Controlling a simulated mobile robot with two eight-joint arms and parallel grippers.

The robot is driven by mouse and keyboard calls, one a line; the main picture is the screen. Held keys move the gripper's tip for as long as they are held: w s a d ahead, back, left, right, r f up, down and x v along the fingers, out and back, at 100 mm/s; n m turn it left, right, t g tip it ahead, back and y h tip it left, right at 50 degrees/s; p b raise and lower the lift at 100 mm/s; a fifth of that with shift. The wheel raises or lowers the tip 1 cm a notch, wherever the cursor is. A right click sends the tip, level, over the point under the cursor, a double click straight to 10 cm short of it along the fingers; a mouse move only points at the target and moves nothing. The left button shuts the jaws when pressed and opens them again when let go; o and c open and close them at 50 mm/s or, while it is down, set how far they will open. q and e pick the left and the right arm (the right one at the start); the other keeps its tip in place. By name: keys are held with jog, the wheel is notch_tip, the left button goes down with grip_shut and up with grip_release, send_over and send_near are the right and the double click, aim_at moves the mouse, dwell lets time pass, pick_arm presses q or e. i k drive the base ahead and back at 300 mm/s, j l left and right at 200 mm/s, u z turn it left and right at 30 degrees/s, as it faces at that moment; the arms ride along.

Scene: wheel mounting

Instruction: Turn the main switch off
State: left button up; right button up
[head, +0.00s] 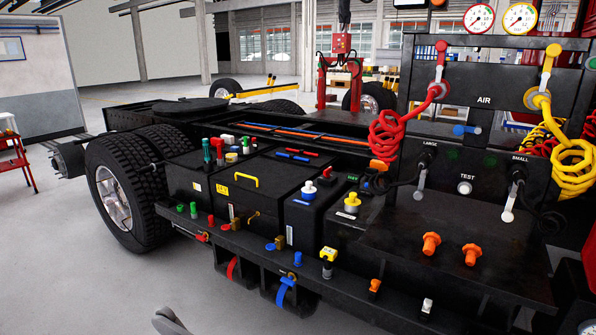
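No control carries a readable "main switch" label, so I cannot tell which one it is. Candidates on the black truck chassis (330,297) are a red-and-white knob (309,188) and a yellow-and-white knob (352,201) on the black boxes, a small red lever (202,237) on the front ledge, and a yellow-topped knob (328,258) on the same ledge. A grey rounded tip (171,322) at the bottom edge looks like part of my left gripper, apart from the chassis; its opening is cut off. My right gripper is not in view.
A black panel (484,130) marked AIR, LARGE, TEST and SMALL stands at the right, with coiled red (386,135) and yellow (572,165) hoses. Red and blue straps hang under the ledge. A large wheel (114,197) is at left. The floor at front left is clear.

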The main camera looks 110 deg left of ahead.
aim_at(327, 173)
jog(key=u, duration=3.45)
jog(key=i+j+u, duration=0.3)
jog(key=i, duration=0.45)
jog(key=i+j+u, duration=0.1)
jog(key=i+u, duration=0.2)
jog(key=i, duration=0.5)
